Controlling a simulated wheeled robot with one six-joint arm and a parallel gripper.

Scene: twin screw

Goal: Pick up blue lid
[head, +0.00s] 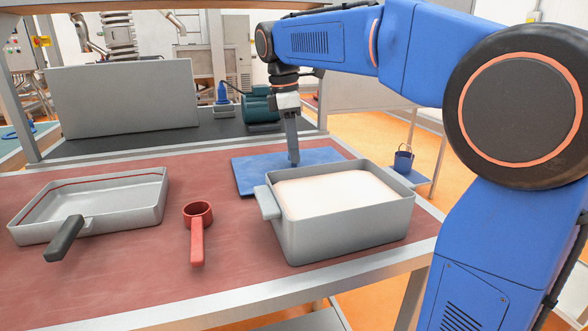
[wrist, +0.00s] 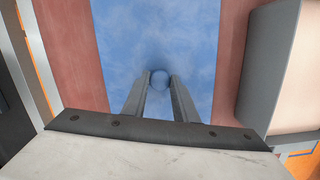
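The blue lid (head: 250,176) is a flat rectangular plate lying on the red-brown table top behind the grey bin. In the head view the bin's rim partly hides the lid.
A grey bin (head: 330,235) with pale contents stands close in front of the lid. A red scoop (head: 197,240) and a shallow grey pan (head: 120,215) with a dark handle stand to the left. A green motor (head: 259,107) sits on the dark shelf behind.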

